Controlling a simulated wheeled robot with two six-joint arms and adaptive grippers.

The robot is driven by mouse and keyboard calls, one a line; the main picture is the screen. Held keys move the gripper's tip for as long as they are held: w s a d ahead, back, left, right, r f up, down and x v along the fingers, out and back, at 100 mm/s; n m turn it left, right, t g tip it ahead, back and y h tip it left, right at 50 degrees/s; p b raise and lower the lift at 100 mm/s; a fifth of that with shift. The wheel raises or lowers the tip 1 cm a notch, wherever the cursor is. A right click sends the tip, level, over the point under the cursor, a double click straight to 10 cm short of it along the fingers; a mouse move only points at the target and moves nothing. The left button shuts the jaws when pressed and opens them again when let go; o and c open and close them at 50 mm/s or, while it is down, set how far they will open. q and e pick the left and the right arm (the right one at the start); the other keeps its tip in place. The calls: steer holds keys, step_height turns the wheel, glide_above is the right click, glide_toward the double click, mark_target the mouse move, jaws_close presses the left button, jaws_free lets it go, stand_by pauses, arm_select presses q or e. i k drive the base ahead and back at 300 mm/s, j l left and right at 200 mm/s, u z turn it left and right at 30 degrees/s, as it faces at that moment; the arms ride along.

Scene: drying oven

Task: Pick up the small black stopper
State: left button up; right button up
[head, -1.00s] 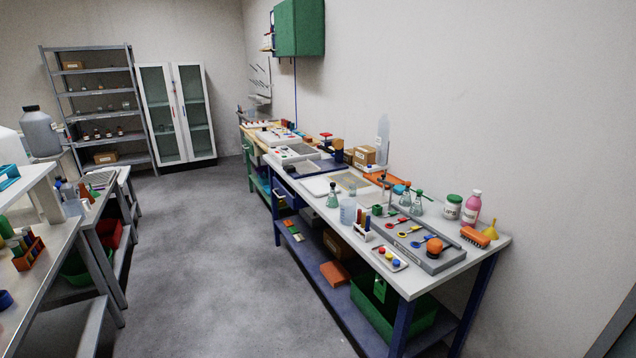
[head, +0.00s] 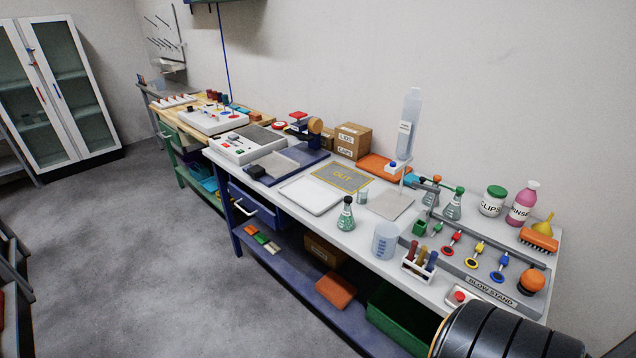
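A small black piece (head: 256,171) lies at the front left of the dark blue tray, near the middle of the bench. A flask with green liquid (head: 346,218) stands at the front edge of the bench, with a small dark stopper (head: 348,200) in its neck. Both pieces are small in the head view, and I cannot tell for sure which one is the named stopper. Neither of my grippers is in view.
The bench (head: 345,238) runs along the wall. A white tray (head: 311,195), a beaker (head: 385,242), a tube rack (head: 419,264) and the blow stand (head: 490,292) crowd its front. Cartons (head: 352,141) and bottles stand behind. Open floor (head: 140,240) lies left.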

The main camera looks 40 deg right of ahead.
mark_target(348, 200)
steer(key=i+j+z, duration=0.1)
steer(key=i+z, duration=0.4)
steer(key=i+j+z, duration=0.2)
steer(key=z, duration=0.3)
steer(key=i+j+z, duration=0.45)
